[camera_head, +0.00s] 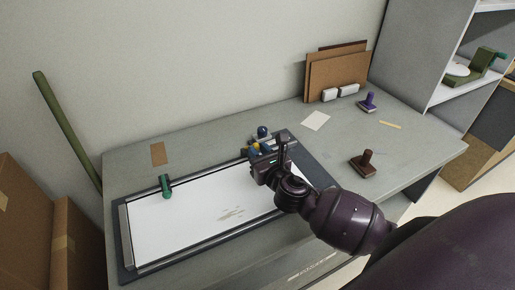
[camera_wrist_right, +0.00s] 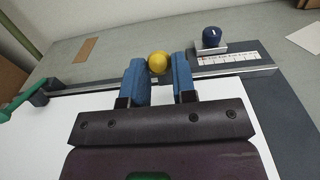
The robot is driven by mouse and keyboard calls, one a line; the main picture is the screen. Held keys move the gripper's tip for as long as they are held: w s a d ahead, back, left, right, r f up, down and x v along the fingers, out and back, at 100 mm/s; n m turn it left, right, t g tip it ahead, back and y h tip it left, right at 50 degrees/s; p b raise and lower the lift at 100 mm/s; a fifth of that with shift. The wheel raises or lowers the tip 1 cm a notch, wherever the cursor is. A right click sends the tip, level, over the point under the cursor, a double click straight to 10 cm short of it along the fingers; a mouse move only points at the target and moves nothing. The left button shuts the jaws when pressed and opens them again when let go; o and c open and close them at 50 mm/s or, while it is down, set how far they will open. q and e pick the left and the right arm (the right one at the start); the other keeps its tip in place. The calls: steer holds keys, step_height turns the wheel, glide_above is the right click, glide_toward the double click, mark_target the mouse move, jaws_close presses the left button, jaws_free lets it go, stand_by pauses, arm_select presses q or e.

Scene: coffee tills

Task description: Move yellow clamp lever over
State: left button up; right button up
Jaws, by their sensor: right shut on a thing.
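The yellow knob of the clamp lever (camera_wrist_right: 158,62) sits between the two fingers of my right gripper (camera_wrist_right: 160,82) in the right wrist view. In the head view a little yellow (camera_head: 254,147) shows beside my right gripper (camera_head: 262,160), which hides most of the lever. The right gripper is shut on the yellow knob. The lever's lower part is hidden behind the fingers. The lever stands at the back edge of a dark board (camera_head: 121,240) with a white sheet (camera_head: 190,220) on it. My left gripper is not in view.
A dark blue knob (camera_wrist_right: 211,36) stands just right of the yellow one. A green lever (camera_head: 165,186) is at the board's left. Brown (camera_head: 364,164) and purple (camera_head: 368,102) stamps stand on the table's right. A paper card (camera_head: 316,120) lies behind. The table's right part is mostly clear.

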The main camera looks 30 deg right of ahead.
steer(key=shift+f, duration=0.1)
steer(key=shift+s+f+b, duration=0.4)
steer(key=shift+s+f, duration=0.05)
steer(key=shift+f, duration=0.2)
steer(key=shift+s+f+b, duration=0.4)
steer(key=shift+f, duration=0.2)
steer(key=shift+s+f, duration=0.1)
steer(key=shift+f, duration=0.15)
steer(key=shift+s+a+f+b, duration=0.1)
steer(key=shift+s+f+b, duration=0.2)
steer(key=shift+f+b, duration=0.4)
